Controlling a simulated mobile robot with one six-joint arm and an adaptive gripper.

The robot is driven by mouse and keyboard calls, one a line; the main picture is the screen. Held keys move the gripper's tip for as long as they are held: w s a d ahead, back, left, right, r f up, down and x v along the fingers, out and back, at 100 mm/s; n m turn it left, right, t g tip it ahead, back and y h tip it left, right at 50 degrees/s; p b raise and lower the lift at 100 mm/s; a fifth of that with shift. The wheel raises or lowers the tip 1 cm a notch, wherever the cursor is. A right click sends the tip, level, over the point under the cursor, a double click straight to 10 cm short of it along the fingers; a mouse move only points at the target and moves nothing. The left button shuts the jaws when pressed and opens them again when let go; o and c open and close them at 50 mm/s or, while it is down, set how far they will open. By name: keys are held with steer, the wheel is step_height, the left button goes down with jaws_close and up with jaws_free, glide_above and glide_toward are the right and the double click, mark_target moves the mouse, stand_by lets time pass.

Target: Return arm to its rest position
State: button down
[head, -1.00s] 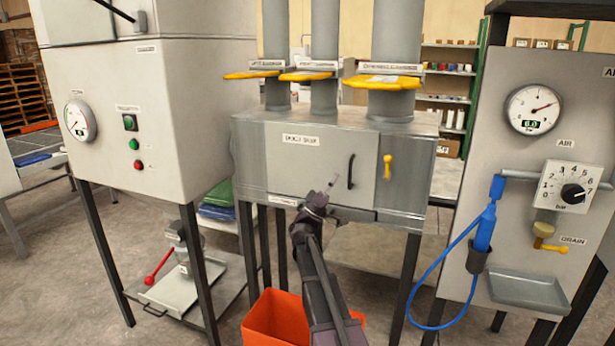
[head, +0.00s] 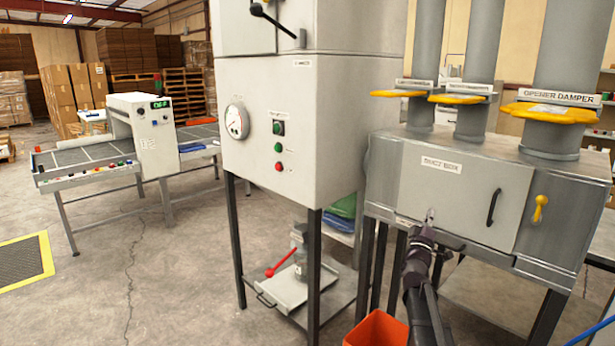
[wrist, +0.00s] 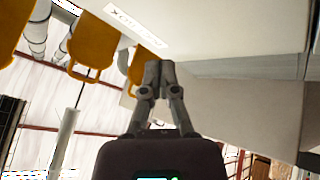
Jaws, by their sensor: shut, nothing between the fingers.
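My gripper (head: 430,222) is in front of the lower front of the grey duct box (head: 390,180) in the head view, pointing up. In the wrist view my gripper (wrist: 158,68) has its two fingers together, with nothing held between them. I cannot tell exactly how far the fingertips are from the box; no contact is visible.
An orange bin (head: 376,330) stands on the floor below my arm. A tall white cabinet (head: 330,130) on dark legs stands to the left. Yellow damper plates (head: 555,112) sit above the box. Farther left is a conveyor table (head: 85,155); the floor (head: 150,270) between is mostly open.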

steer(key=a+f+n+g+y, duration=0.2)
steer(key=a+f+g+y, duration=0.1)
steer(key=a+f+y, duration=0.65)
steer(key=s+a+f+m+g+y, duration=0.1)
steer(key=s+a+f+g+y, duration=0.1)
steer(key=s+a+f+g, duration=0.4)
steer(key=s+a+f+m+g+y, duration=0.2)
steer(key=s+f+g, duration=0.15)
steer(key=f, duration=0.35)
steer(key=s+a+f+m+g+h, duration=0.1)
steer(key=s+f+m+g, duration=0.2)
steer(key=s, duration=0.7)
steer(key=s+a+f+m+g, duration=0.1)
steer(key=s+f+m+g, duration=0.15)
steer(key=s+g, duration=0.55)
step_height(320, 180, up, 12)
steer(key=s+t+p, duration=0.2)
steer(key=p, duration=1.1)
steer(key=shift+r+n, duration=0.2)
steer(key=shift+n, duration=0.25)
steer(key=shift+d, duration=0.1)
